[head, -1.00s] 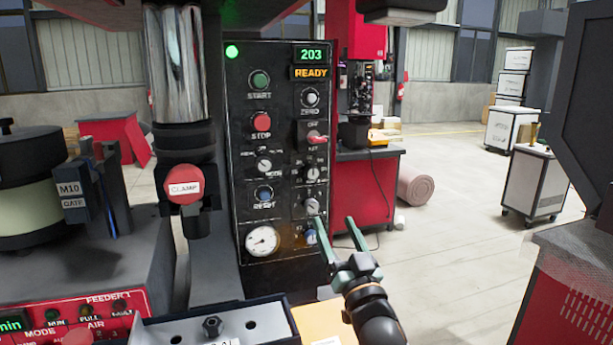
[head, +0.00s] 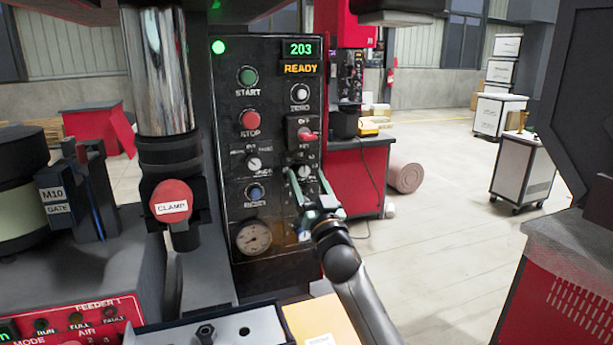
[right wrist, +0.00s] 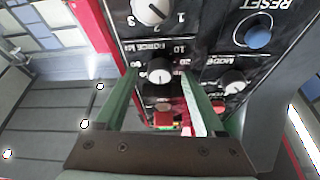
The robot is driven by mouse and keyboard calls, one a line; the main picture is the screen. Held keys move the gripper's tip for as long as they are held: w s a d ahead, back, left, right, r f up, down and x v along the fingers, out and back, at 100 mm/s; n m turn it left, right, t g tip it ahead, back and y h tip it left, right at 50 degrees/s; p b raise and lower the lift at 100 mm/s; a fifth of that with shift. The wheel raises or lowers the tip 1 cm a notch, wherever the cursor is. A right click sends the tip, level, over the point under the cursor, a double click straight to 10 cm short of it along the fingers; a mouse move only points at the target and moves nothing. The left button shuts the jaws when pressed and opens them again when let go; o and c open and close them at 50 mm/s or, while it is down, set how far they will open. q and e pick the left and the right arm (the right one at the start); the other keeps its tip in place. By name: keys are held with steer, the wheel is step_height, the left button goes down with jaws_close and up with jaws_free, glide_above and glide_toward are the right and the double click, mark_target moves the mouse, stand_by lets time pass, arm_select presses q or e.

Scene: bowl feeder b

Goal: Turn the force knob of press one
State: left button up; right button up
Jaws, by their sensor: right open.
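The force knob (head: 305,172) of press one is in the right column of the black control panel (head: 272,130), below the red switch. It has a light face, and it also shows in the right wrist view (right wrist: 160,72), upside down, with its FORCE label and scale. My right gripper (head: 307,173) is open, its two green fingers pointing at the panel, one on each side of the knob. In the right wrist view the fingers (right wrist: 159,74) frame the knob with gaps on both sides; whether they touch the panel cannot be told. My left gripper is not in view.
Close by are the red switch (head: 306,135), mode knob (head: 253,163), blue reset button (head: 255,192) and gauge (head: 254,237). The red CLAMP button (head: 171,201) and chrome column (head: 157,70) stand left of the panel. Open floor (head: 440,225) lies to the right.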

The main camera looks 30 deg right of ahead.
steer(key=shift+w+d+r, duration=0.1)
steer(key=shift+w+r, duration=0.05)
steer(key=shift+w, duration=0.2)
jaws_close()
stand_by(0.4)
